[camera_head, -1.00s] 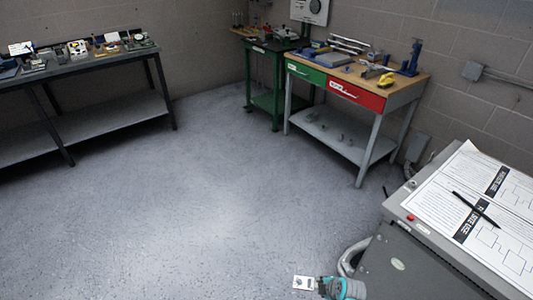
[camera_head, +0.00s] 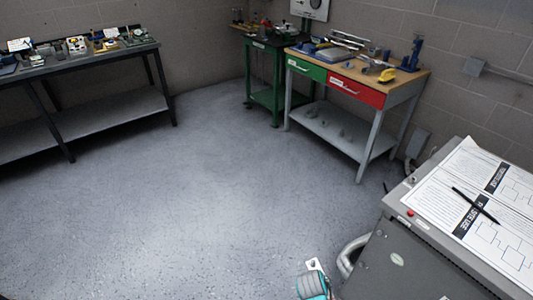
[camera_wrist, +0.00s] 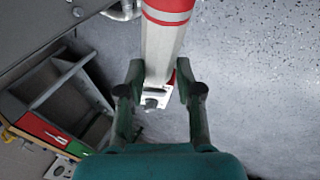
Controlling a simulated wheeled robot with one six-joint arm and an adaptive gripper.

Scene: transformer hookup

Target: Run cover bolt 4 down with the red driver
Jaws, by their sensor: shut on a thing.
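My gripper (camera_wrist: 158,82), dark green, is shut on a small pale plate-like piece (camera_wrist: 150,98) with a dark knob. A little red shows beside it at the right finger. The fingers hide part of the piece, and I cannot tell whether it belongs to the red driver. In the head view my gripper's teal body is cut off at the bottom edge, and a pale plate (camera_head: 314,265) with a dark spot shows above it. I cannot make out cover bolt 4 in either view.
A grey cabinet (camera_head: 400,262) with papers and a pen stands at the right. A drawer workbench (camera_head: 350,92), a green stand (camera_head: 262,83) and a dark bench (camera_head: 90,62) stand along the walls. The middle floor is clear.

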